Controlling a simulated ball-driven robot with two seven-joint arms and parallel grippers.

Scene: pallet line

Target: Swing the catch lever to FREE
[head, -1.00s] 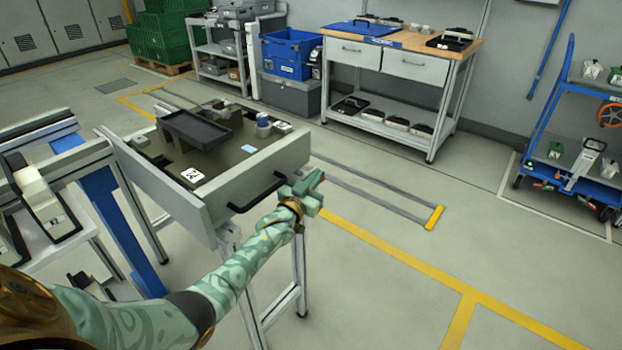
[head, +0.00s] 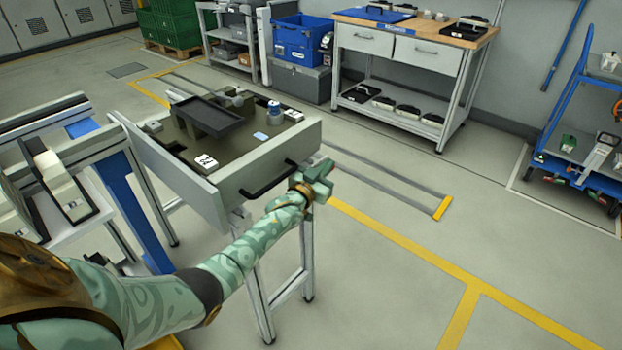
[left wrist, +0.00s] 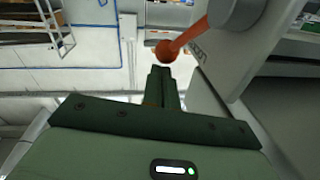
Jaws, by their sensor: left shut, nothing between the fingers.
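The catch lever shows in the left wrist view as an orange arm with a round orange knob (left wrist: 167,51). It runs up and right to a hub on a grey panel (left wrist: 221,75). In the head view my left gripper (head: 318,181) is by the right front corner of the grey drawer-like station (head: 262,160). My right gripper is out of view.
The station has a black handle (head: 268,181) on its front and a dark tray (head: 207,115) on top. A grey frame with a blue post (head: 135,210) stands at left. A workbench (head: 413,35) and a blue trolley (head: 580,130) stand behind. Floor at right is clear.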

